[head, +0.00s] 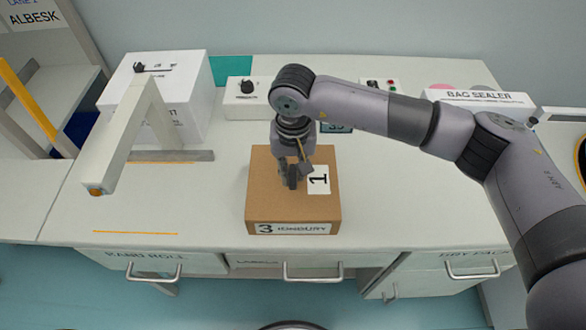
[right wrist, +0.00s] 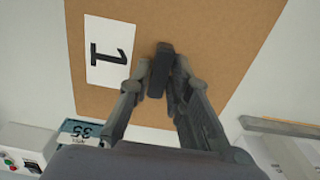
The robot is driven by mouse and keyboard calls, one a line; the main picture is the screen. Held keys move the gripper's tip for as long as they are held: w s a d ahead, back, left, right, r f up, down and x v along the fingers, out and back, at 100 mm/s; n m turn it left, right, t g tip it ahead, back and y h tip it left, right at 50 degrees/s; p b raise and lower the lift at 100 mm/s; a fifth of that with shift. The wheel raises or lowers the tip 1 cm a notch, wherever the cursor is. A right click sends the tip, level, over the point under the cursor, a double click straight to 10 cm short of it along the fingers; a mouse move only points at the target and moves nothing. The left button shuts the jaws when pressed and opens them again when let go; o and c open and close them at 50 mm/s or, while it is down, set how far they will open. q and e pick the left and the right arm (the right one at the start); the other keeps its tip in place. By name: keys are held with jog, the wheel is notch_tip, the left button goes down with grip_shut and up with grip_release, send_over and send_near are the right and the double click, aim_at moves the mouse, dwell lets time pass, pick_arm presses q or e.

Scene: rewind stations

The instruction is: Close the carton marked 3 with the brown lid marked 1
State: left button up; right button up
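The carton marked 3 (head: 320,229) stands on the white bench, its label facing the front. The brown lid marked 1 (head: 263,185) lies over its top, looking flat and squared with it; any small gap beneath is hidden. In the right wrist view the lid (right wrist: 215,30) fills most of the picture, with a white 1 label beside a dark upright grip piece. My right gripper (head: 294,180) points down at the lid's middle. Its fingers (right wrist: 160,75) stand on both sides of the dark piece and appear closed on it. My left gripper is out of view.
A white machine with an angled arm (head: 125,135) stands at the left. A control box (head: 245,105) and a display reading 35 (right wrist: 88,132) are behind the carton. A bag sealer (head: 480,98) is at the back right. The bench (head: 400,200) right of the carton is clear.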

aim_at(293, 174)
jog(key=o, duration=0.4)
jog(key=shift+r, duration=0.15)
notch_tip(293, 174, up, 12)
dwell(0.4)
jog(key=shift+f, duration=0.2)
dwell(0.3)
